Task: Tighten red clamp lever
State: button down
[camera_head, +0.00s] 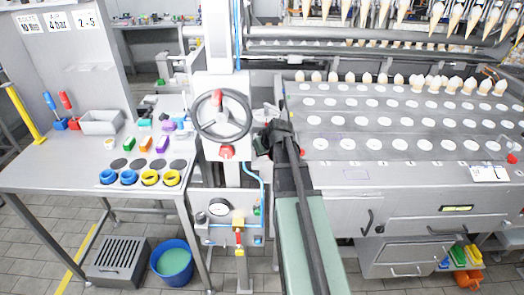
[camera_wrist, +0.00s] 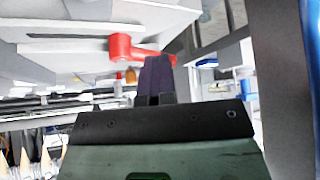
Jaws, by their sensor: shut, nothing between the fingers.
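The red clamp lever (camera_wrist: 121,47) shows in the wrist view as a red round hub with a red arm running right, behind my fingertips. My gripper (camera_wrist: 157,62) has its dark fingers together with nothing between them. The tips overlap the lever's arm in this view; I cannot tell whether they touch it. In the head view my gripper (camera_head: 268,142) is at the left end of the grey conveyor machine, mostly hidden by my own arm. A small red part (camera_head: 302,152) shows just right of it, probably the same lever.
A handwheel (camera_head: 222,115) on a column stands close left of my gripper, with a red knob (camera_head: 226,152) below it. The conveyor machine (camera_head: 400,175) fills the right side. A metal table (camera_head: 50,165) with coloured parts is at left.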

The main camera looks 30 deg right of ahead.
jog(key=shift+s+d, duration=0.2)
jog(key=shift+d, duration=0.5)
jog(key=a+p+v, duration=0.2)
jog(key=p+v, duration=0.9)
jog(key=v, duration=0.3)
jog(key=shift+d, duration=0.15)
